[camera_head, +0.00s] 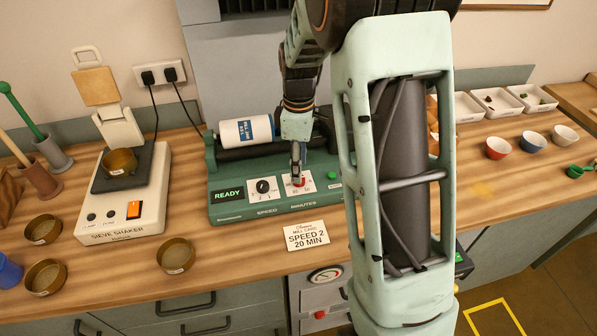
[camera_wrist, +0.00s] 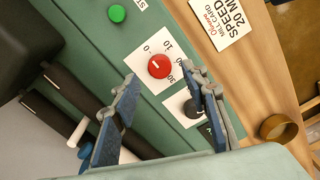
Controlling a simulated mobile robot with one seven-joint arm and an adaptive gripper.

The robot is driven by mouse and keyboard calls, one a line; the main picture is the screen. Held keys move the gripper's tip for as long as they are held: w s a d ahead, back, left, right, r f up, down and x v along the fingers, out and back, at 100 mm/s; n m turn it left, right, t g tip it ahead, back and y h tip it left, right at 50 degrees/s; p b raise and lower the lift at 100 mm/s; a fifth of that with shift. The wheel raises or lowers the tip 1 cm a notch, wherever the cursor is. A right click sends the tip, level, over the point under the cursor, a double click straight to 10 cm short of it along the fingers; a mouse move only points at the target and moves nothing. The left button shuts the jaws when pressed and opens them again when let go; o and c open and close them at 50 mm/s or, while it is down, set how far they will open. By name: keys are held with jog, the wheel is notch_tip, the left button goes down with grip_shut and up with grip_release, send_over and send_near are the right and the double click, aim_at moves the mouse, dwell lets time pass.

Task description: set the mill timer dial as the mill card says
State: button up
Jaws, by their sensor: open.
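The red minutes dial (camera_wrist: 159,66) sits on a white scale plate on the green mill (camera_head: 240,214). In the wrist view its white pointer line slants to the upper left; I cannot tell the exact mark. The head view shows the dial (camera_head: 299,183) partly behind my gripper (camera_head: 297,172). My gripper (camera_wrist: 160,80) is open, its fingertips close to the red dial; contact cannot be told. The black speed dial (camera_head: 263,186) is left of it, and partly hidden by a finger in the wrist view. The mill card (camera_head: 306,236) reads SPEED 2, 20 MIN.
The mill display (camera_head: 228,195) reads READY, and a green button (camera_head: 332,175) is right of the dials. A white jar (camera_head: 246,131) lies on the rollers behind. The sieve shaker (camera_head: 130,215) stands left, with brass sieves. Small bowls (camera_head: 498,147) stand right.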

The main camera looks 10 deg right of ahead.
jog(key=shift+f, duration=1.8)
grip_shut()
